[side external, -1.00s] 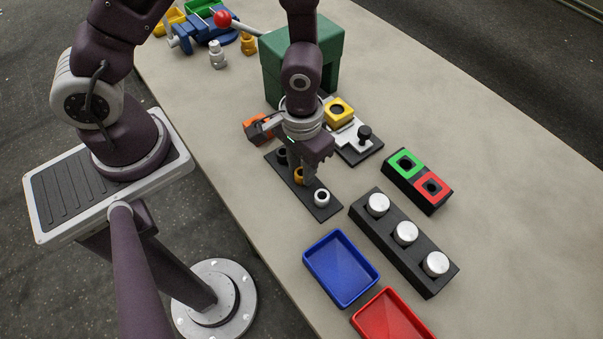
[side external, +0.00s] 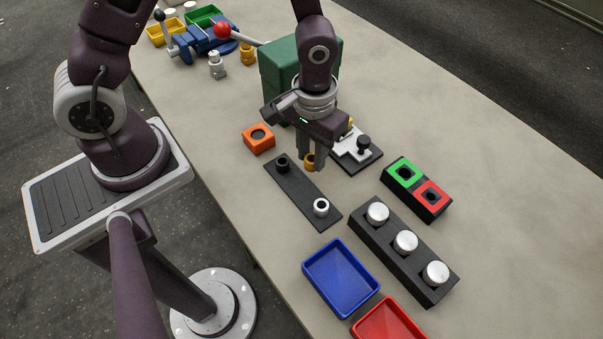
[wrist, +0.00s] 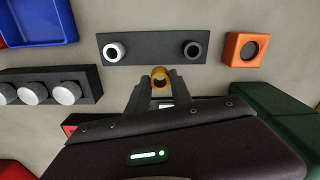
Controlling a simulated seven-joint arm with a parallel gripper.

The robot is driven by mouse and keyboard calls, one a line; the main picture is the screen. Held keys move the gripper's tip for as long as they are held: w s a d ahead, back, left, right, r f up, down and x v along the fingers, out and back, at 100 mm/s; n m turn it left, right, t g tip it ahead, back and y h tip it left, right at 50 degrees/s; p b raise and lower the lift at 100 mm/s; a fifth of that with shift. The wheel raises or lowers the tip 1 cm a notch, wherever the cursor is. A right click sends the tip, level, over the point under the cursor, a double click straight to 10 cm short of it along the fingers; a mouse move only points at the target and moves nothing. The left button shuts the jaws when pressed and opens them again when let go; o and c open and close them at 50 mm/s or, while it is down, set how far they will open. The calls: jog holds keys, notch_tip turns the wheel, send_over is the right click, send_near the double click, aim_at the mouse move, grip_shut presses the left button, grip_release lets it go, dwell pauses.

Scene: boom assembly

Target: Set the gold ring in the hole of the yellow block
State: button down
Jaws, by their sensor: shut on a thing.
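My gripper (side external: 311,160) is shut on the gold ring (side external: 309,161) and holds it above the table, just beyond the dark ring strip (side external: 298,190). The ring also shows between the fingertips in the wrist view (wrist: 160,78). The yellow block (side external: 350,122) is almost wholly hidden behind my gripper in the side view; only a sliver of its edge shows, and its hole is hidden. It is not visible in the wrist view.
The strip carries a black ring (side external: 283,163) and a white ring (side external: 321,207). An orange block (side external: 258,138) with a hole stands to the left. A white and black fixture (side external: 358,150) is at the right, and a green housing (side external: 280,75) behind. Blue tray (side external: 341,276) lies in front.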

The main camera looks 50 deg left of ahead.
jog(key=w+a+r+n, duration=0.2)
jog(key=w+a+r, duration=0.15)
jog(key=w, duration=0.25)
jog(key=w+a+r+n, duration=0.3)
jog(key=w+r, duration=0.1)
jog(key=w, duration=0.2)
jog(key=shift+d+f, duration=0.1)
jog(key=shift+f, duration=2.25)
jog(key=shift+f, duration=0.95)
